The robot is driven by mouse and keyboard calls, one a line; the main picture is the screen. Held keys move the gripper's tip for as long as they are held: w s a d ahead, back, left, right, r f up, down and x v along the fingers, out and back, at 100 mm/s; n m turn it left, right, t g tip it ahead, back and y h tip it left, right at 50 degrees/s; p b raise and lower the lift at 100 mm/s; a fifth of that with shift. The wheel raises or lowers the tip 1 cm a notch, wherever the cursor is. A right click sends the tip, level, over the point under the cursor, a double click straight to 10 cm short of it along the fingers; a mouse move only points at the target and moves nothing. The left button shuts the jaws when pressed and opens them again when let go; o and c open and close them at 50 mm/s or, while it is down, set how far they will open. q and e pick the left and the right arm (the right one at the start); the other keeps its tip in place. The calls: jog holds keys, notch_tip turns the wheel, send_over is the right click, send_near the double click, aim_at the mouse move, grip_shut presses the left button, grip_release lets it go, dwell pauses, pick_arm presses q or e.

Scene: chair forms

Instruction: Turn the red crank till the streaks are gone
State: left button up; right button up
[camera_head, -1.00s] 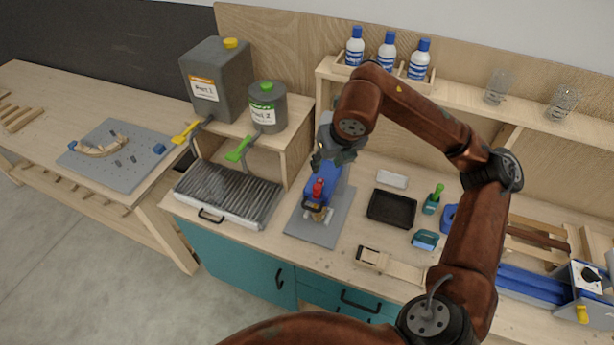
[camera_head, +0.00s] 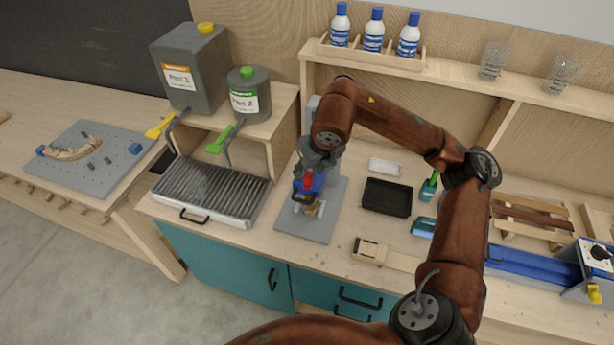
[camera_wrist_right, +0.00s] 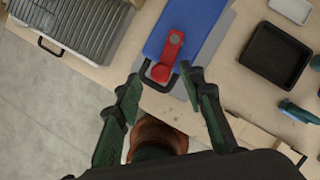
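The red crank (camera_wrist_right: 169,55) sits on top of a blue mixer head (camera_wrist_right: 199,22), its knob pointing toward my gripper in the right wrist view. In the head view the crank (camera_head: 308,181) shows small, just below my right gripper (camera_head: 318,160). The inside of any cup is too small to read for streaks. My left gripper is not in view.
A grey-ribbed rack (camera_head: 212,187) stands left of the mixer's grey plate (camera_head: 322,222). A black tray (camera_head: 387,197) and a wooden tool (camera_head: 372,250) lie to the right. Part 1 (camera_head: 189,70) and Part 2 (camera_head: 247,95) canisters stand on a shelf behind.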

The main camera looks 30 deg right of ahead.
aim_at(308, 176)
jog(key=shift+x, duration=2.15)
jog(key=shift+c, duration=0.3)
grip_shut()
